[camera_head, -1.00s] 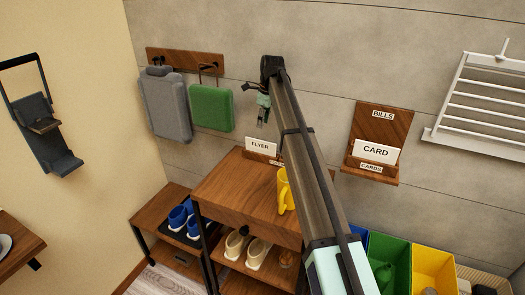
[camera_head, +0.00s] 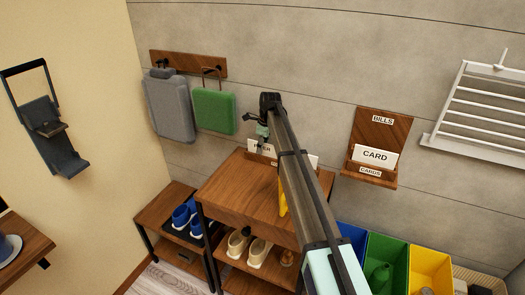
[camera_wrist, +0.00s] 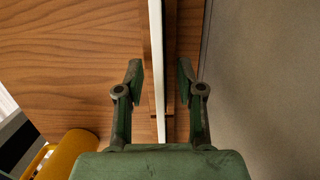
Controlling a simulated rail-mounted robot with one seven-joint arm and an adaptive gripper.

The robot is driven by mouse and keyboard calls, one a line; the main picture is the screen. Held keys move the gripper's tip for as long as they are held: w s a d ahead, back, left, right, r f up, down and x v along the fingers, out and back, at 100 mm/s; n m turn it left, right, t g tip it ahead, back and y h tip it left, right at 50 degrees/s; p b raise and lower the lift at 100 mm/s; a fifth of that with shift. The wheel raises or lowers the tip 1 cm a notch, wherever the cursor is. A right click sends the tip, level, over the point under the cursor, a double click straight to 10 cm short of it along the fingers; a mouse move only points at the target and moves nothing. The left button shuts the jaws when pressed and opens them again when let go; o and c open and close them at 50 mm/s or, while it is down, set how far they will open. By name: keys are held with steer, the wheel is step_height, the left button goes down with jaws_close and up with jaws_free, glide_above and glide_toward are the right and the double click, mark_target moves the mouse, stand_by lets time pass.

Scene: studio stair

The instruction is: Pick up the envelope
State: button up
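My gripper (camera_head: 263,145) is low over the back of the wooden cabinet top, at a white upright sheet marked FLYER (camera_head: 256,148), whose lettering it partly covers. In the wrist view my gripper (camera_wrist: 160,75) is open, with one finger on each side of a thin white upright sheet (camera_wrist: 157,60) seen edge-on; a gap shows on both sides. A second white piece (camera_head: 314,160) shows just right of my arm, mostly hidden. No label reading envelope is legible, so I cannot tell which piece is the envelope.
A wall holder (camera_head: 384,135) with a CARD sheet hangs at right. Coloured bins (camera_head: 388,255) stand below. The wall is close behind the sheets.

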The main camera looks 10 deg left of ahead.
steer(key=shift+a+f, duration=0.1)
steer(key=shift+f, duration=0.45)
jaws_close()
